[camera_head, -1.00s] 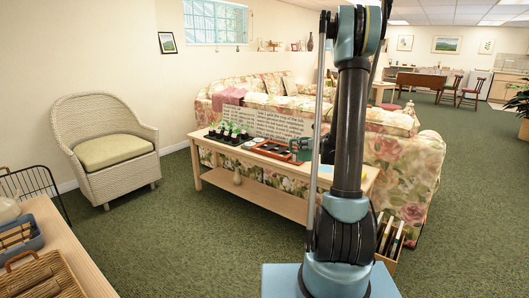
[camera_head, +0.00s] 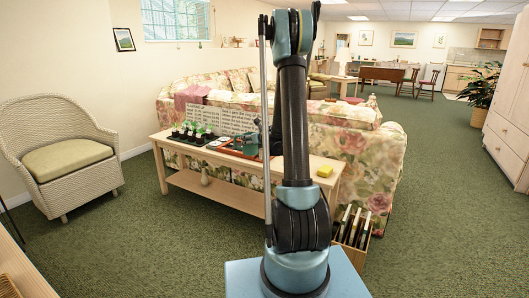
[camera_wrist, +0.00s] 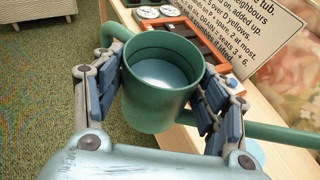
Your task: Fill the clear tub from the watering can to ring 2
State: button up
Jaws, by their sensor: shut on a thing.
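In the wrist view, my gripper (camera_wrist: 162,88) is shut on the green watering can (camera_wrist: 153,112), its dark blue finger pads on both sides of the body. The can looks roughly upright, with pale water inside. One green tube runs out to the right, and a green curved part shows at the upper left. In the head view, my arm mostly hides the gripper and can. I cannot make out the clear tub; a pale blue edge beside the right-hand tube is too partial to identify.
A wooden console table (camera_head: 222,179) stands before the floral sofa (camera_head: 366,148). It bears seedlings (camera_head: 190,131), a text sign (camera_head: 232,121), a red tray (camera_head: 237,151) and a yellow sponge (camera_head: 325,171). A crate (camera_head: 352,228) stands by its right end. A wicker chair (camera_head: 60,160) is left. Carpet is open right.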

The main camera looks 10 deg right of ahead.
jog(key=w+a+f+n+y, duration=0.1)
jog(key=w+a+f, duration=0.4)
jog(key=w, duration=0.4)
jog(key=w+a+f+y, duration=0.1)
jog(key=w+a+f, duration=0.4)
jog(key=w+a, duration=0.2)
jog(key=shift+w+n+g, duration=0.4)
jog(key=shift+w, duration=0.55)
jog(key=shift+f, duration=0.1)
